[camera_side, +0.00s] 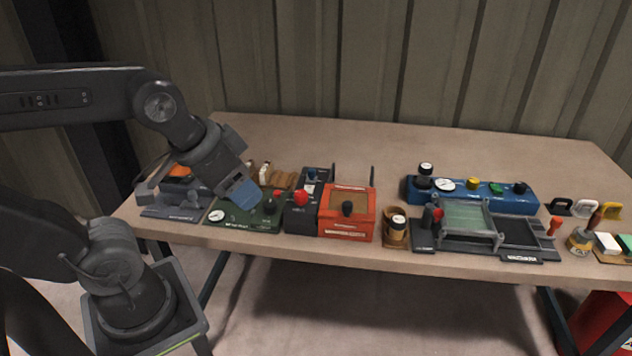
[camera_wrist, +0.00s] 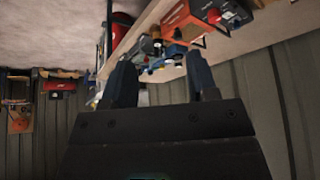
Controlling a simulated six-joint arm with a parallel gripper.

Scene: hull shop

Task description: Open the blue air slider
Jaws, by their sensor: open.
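A long blue unit (camera_side: 505,204) lies at the back right of the table, with a white gauge and black, yellow and green knobs on top. A smaller dark unit (camera_side: 326,178) with a small blue part (camera_side: 311,175) stands behind a red knob, left of the orange box. I cannot tell for certain which blue part is the air slider. My gripper (camera_side: 243,193) is open and empty, tilted down above the green panel (camera_side: 240,218) at the left, well apart from the blue unit. In the wrist view, its two fingers (camera_wrist: 160,85) stand apart, with table items small beyond them.
The orange box (camera_side: 346,228), a cup (camera_side: 395,232) and a dark frame with a greenish plate (camera_side: 467,217) line the front edge. A dark tool (camera_side: 177,203) stands at the left end. Small items crowd the right end. The table's back strip (camera_side: 370,145) is clear.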

